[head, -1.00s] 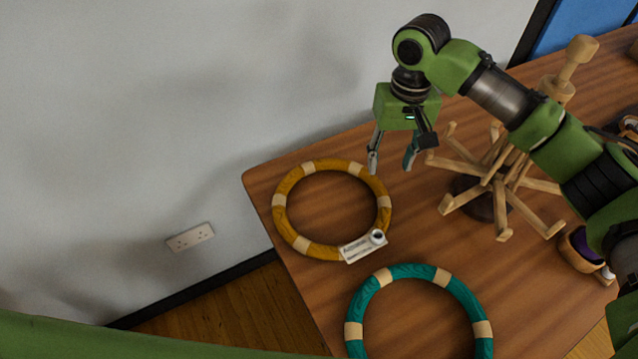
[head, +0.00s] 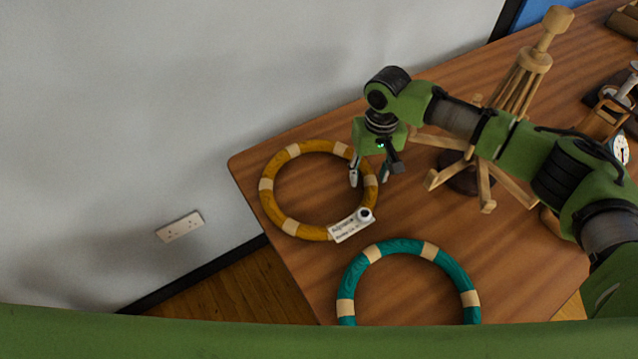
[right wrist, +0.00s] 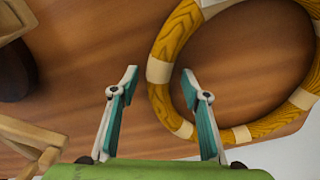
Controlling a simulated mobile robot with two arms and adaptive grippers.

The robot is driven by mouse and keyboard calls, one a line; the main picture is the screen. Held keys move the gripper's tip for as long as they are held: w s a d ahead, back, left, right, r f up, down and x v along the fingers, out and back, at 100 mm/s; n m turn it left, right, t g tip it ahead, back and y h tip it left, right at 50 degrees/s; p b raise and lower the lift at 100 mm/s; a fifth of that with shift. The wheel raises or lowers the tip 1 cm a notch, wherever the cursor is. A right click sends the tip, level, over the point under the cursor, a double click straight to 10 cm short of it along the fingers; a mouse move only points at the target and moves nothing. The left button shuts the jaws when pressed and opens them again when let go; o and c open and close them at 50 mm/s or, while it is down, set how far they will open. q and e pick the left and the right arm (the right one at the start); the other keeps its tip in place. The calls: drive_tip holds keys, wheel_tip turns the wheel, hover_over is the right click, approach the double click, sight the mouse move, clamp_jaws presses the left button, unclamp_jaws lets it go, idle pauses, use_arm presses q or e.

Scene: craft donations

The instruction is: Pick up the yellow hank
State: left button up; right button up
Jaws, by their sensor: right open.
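The yellow hank (head: 317,146) is a ring with several beige ties, lying flat near the table's left corner. A white label (head: 350,226) is on its lower right side. My right gripper (head: 370,182) is open above the hank's right side, fingers pointing down. In the right wrist view the fingertips (right wrist: 160,72) show on either side of the hank's band (right wrist: 176,34) at a beige tie, one toward the ring's opening and one outside. I see no contact, and the height gap is hard to tell. My left gripper is out of view.
A teal hank (head: 395,246) with beige ties lies on the table (head: 300,275) nearer me. A wooden yarn swift (head: 483,185) with spread arms stands right of my gripper, partly behind my arm. A clock (head: 619,149) is at far right. A wall with a socket (head: 180,226) is left.

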drive_tip(key=shift+f, duration=0.2)
drive_tip(key=c, duration=1.2)
clamp_jaws()
drive_tip(key=shift+r, duration=0.2)
